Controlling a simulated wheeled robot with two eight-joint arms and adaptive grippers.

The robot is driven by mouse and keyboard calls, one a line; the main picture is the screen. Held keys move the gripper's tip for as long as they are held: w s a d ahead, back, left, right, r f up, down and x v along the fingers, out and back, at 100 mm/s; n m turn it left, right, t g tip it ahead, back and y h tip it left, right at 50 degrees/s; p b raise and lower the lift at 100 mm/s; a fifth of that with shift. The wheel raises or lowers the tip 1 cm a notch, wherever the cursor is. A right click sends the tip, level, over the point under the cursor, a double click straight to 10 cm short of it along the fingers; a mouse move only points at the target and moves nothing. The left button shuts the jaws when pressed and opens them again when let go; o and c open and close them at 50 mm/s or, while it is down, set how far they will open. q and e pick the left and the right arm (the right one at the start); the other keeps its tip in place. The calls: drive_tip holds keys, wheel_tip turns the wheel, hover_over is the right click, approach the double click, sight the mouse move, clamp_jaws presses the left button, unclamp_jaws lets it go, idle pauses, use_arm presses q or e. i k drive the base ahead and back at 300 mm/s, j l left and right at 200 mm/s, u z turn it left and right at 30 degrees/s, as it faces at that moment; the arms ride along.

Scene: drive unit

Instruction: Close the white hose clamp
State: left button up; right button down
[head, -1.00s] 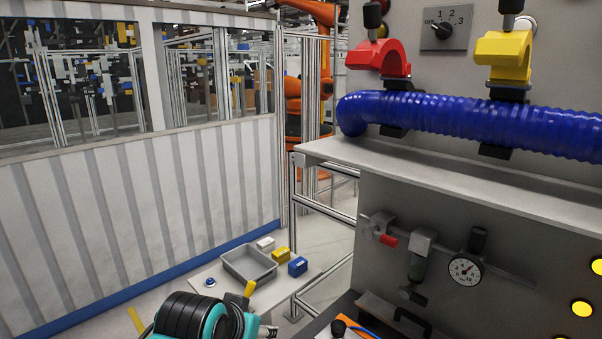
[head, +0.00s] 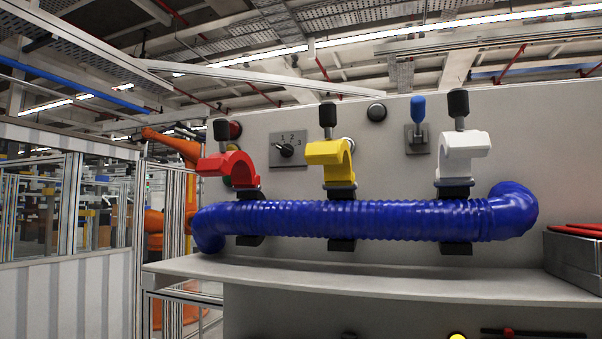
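The white hose clamp (head: 463,155) is at the right of the head view, above the blue hose (head: 365,219). Its curved jaw stands raised off the hose, with a black handle (head: 458,104) pointing up. The yellow clamp (head: 330,156) in the middle and the red clamp (head: 229,166) at the left also stand open above the hose, with black handles up. The hose lies across black clamp bases along the panel. Neither of my grippers is in view.
A grey shelf (head: 370,279) runs below the hose and looks clear. A grey box with red on top (head: 576,262) stands at the right end. A numbered dial (head: 288,149) and a blue-tipped lever (head: 418,124) are on the panel behind.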

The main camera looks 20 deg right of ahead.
sight(457, 149)
drive_tip(key=z, duration=1.8)
